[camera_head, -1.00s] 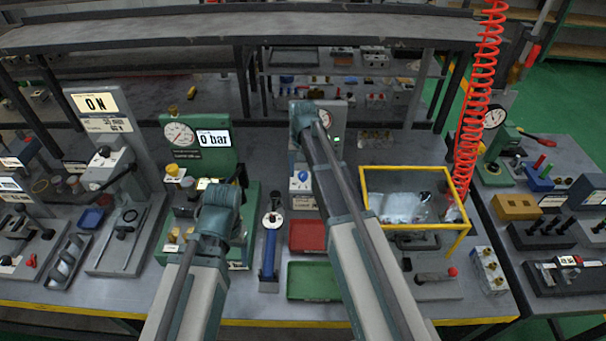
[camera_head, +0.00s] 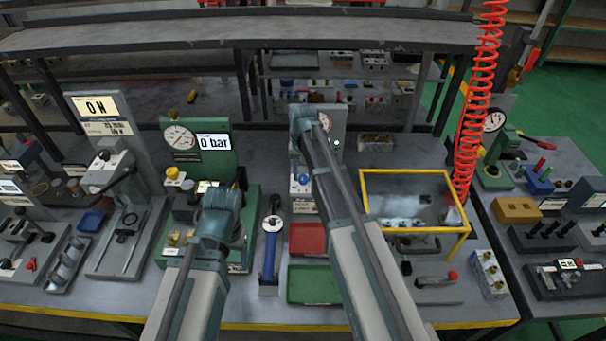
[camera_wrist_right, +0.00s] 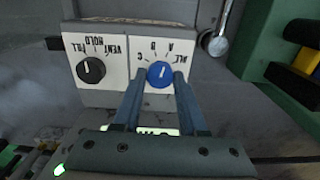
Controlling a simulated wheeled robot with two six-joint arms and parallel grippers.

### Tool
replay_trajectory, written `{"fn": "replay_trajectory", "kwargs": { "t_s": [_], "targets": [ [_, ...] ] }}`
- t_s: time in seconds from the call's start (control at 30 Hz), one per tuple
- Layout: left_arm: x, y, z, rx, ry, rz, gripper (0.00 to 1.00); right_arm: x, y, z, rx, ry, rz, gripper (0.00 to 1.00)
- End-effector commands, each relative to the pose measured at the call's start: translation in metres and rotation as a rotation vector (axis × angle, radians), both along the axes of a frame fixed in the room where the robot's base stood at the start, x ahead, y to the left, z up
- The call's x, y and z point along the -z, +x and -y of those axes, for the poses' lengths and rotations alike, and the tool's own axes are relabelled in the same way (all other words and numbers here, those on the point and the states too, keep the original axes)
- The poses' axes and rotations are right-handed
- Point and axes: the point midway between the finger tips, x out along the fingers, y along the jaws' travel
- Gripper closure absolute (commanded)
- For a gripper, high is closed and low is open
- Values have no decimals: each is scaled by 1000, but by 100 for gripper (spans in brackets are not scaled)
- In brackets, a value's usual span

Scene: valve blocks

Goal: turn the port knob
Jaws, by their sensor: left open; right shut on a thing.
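The blue port knob (camera_wrist_right: 160,75) sits on a white panel with the marks A, B, C and ALL, upside down in the right wrist view. My right gripper (camera_wrist_right: 159,82) is shut on it, one finger on each side. Its pointer setting is hard to read. The blue knob (camera_head: 303,180) also shows in the head view, left of my right arm (camera_head: 335,180); the right fingers are hidden there. My left arm (camera_head: 220,205) reaches over the green gauge stand, and its open gripper is mostly hidden behind the arm.
A black knob (camera_wrist_right: 91,70) marked FILL, HOLD and VENT sits beside the blue one. The gauge (camera_head: 180,137) stands by a "0 bar" display (camera_head: 214,142). A red tray (camera_head: 307,238), a green tray (camera_head: 312,284) and a yellow-framed case (camera_head: 415,172) flank my right arm.

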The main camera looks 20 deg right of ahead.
Motion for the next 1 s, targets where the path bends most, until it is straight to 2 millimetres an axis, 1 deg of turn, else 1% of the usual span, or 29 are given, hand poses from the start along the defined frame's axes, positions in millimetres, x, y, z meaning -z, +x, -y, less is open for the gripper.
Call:
{"fn": "replay_trajectory", "kwargs": {
  "t_s": [0.3, 0.6, 0.8, 1.0],
  "targets": [
    [0, 0, 0, 0, 0, 0, 29, 0, 0, 0, -249, 0, 1, 100],
    [0, 0, 0, 0, 0, 0, 29, 0, 0, 0, -453, 0, 1, 100],
    [0, 0, 0, 0, 0, 0, 29, 0, 0, 0, -538, 0, 1, 100],
    [0, 0, 0, 0, 0, 0, 29, 0, 0, 0, -581, 0, 0, 100]
  ]
}}
